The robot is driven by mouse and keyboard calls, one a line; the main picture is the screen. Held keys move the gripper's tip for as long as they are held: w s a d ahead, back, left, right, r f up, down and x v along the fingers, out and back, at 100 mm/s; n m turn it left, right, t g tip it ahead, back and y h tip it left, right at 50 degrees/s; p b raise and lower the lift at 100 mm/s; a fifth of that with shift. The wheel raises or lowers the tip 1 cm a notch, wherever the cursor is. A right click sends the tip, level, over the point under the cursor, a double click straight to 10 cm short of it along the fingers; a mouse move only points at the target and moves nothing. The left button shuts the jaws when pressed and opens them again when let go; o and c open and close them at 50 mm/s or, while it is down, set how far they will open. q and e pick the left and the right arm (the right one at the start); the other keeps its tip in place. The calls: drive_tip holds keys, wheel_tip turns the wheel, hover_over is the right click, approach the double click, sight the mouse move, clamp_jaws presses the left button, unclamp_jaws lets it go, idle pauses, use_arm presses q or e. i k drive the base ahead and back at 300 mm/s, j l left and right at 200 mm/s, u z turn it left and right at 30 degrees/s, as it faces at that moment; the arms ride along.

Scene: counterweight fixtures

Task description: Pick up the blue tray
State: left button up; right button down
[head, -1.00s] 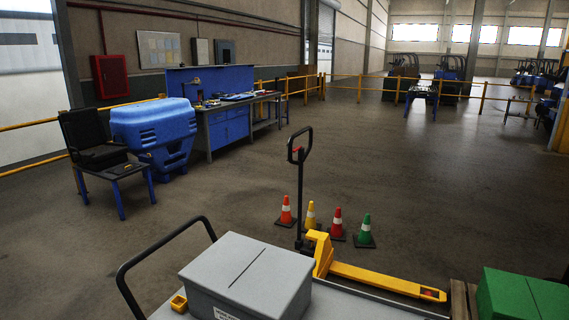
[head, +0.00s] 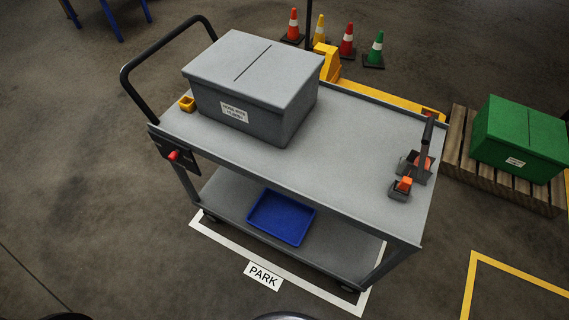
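The blue tray (head: 282,218) is a shallow rectangular tray on the lower shelf of a grey cart (head: 345,161). It lies flat near the shelf's front edge and looks empty. The cart's upper deck stands above it, and the tray shows fully below the deck's front edge. Neither of my grippers is in the head view.
A green box (head: 520,138) stands on a pallet at right. Several cones (head: 347,40) stand behind. Floor at left is clear.

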sight(283, 218)
drive_tip(key=j+z, duration=0.1)
drive_tip(key=z, duration=0.35)
drive_tip(key=j+z, duration=0.1)
drive_tip(key=z, duration=0.35)
drive_tip(key=j+z, duration=0.1)
drive_tip(key=z, duration=0.4)
drive_tip(key=j+z, duration=0.2)
drive_tip(key=j, duration=0.25)
drive_tip(key=k+j+z, duration=0.1)
drive_tip(key=j+z, duration=0.15)
drive_tip(key=j, duration=0.2)
drive_tip(key=k+j+z, duration=0.2)
drive_tip(key=j, duration=0.2)
drive_tip(key=j+z, duration=0.25)
drive_tip(key=j, duration=0.2)
drive_tip(key=k+j+z, duration=0.2)
drive_tip(key=j, duration=0.15)
drive_tip(key=k+j+z, duration=0.25)
drive_tip(key=i+j, duration=0.05)
drive_tip(key=j, duration=0.05)
